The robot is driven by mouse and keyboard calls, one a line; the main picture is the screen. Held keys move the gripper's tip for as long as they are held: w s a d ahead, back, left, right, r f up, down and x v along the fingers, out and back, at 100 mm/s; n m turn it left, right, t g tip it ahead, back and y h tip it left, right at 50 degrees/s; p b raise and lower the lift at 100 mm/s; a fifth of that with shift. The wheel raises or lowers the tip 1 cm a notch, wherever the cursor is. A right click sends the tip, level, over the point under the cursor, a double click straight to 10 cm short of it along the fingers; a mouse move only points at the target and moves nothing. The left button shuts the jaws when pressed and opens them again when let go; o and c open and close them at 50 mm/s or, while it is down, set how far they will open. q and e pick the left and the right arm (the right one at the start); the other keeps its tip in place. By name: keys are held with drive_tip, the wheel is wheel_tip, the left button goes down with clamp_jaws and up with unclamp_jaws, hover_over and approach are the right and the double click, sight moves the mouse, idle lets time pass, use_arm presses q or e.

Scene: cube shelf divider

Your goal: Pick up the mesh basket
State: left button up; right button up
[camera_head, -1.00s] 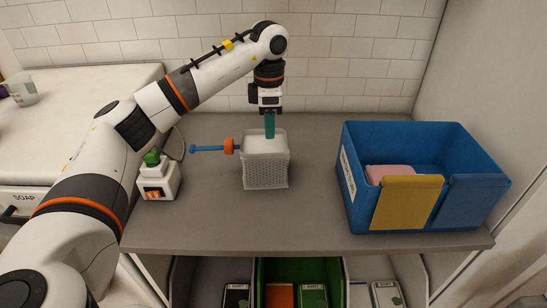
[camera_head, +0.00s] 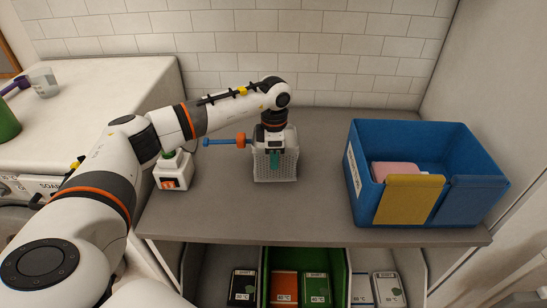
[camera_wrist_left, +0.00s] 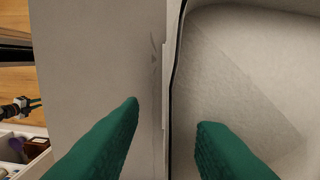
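The pale mesh basket (camera_head: 287,170) stands upright on the grey counter (camera_head: 320,205), right of the white block. My left gripper (camera_head: 274,160) reaches down over it, with a green finger in front of the basket's near wall. The other finger is hidden in the head view. In the left wrist view, the two green fingers (camera_wrist_left: 168,115) are apart. A thin wall or rim, likely the basket's, runs between them, with the pale interior (camera_wrist_left: 240,75) on the right. Contact is not clear.
A blue divided bin (camera_head: 365,185) with a yellow front panel and a pink item stands at right. A white block (camera_head: 172,171) with an orange switch is at left. Labelled boxes (camera_head: 316,289) lie below.

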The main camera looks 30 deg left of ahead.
use_arm(q)
clamp_jaws()
drive_tip(key=shift+r, duration=0.1)
idle(1.2)
